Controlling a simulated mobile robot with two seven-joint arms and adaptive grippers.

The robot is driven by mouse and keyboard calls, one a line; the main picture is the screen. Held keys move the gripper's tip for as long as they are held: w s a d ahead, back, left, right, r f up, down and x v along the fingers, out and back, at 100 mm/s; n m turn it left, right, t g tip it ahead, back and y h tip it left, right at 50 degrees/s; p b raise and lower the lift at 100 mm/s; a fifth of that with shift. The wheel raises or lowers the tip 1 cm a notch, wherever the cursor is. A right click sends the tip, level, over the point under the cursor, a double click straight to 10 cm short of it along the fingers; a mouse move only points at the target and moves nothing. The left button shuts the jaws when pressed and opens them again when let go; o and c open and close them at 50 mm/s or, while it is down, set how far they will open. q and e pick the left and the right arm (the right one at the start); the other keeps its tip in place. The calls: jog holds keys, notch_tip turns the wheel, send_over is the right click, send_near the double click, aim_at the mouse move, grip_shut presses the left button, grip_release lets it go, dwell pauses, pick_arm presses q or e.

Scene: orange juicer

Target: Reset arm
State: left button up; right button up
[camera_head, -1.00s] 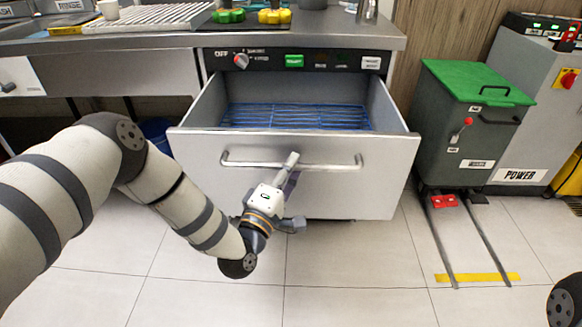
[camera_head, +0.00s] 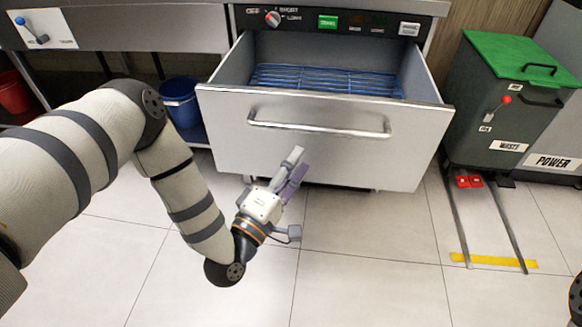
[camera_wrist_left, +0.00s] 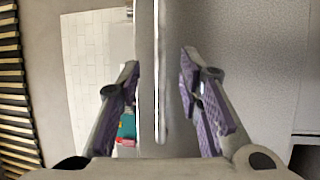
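My left gripper (camera_head: 291,174) is in front of the open drawer, below its bar handle (camera_head: 318,128) in the head view. No contact with the handle shows there. In the left wrist view the gripper (camera_wrist_left: 159,62) has its two purple-padded fingers spread apart with nothing held. A pale upright bar (camera_wrist_left: 161,85), likely the drawer handle, shows beyond the gap between them. My left arm comes in from the left and bends at the elbow. My right gripper is not seen; only a dark piece shows at the lower right edge.
The drawer (camera_head: 415,150) is pulled out, with a blue wire rack (camera_head: 325,80) inside. A green-lidded waste bin (camera_head: 510,105) stands at the right. A blue bucket (camera_head: 181,103) is under the counter at the left. The tiled floor (camera_head: 370,275) in front is clear.

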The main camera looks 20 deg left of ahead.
pick_arm(q)
jog(key=shift+v, duration=0.95)
jog(key=s+d+f+m+g+h+p, duration=0.1)
jog(key=s+d+f+m+g+p, duration=0.15)
jog(key=s+f+m+g, duration=0.45)
jog(key=s+d+f+m+g+h+p, duration=0.1)
jog(key=s+d+f+m+g+p, duration=0.25)
jog(key=s, duration=0.65)
jog(key=s+a+m+g+y, duration=0.1)
jog(key=s+a+g, duration=0.2)
jog(key=s, duration=0.5)
jog(key=s+a+r+m+g+y+p, duration=0.1)
jog(key=s+a+m+g+y, duration=0.1)
jog(key=s+g, duration=0.3)
jog(key=s+a+r+m+g+y+p, duration=0.1)
jog(key=s+a+g, duration=0.3)
jog(key=s, duration=0.7)
jog(key=shift+a+r+m, duration=0.15)
jog(key=shift+a+m, duration=0.3)
jog(key=shift+a, duration=0.1)
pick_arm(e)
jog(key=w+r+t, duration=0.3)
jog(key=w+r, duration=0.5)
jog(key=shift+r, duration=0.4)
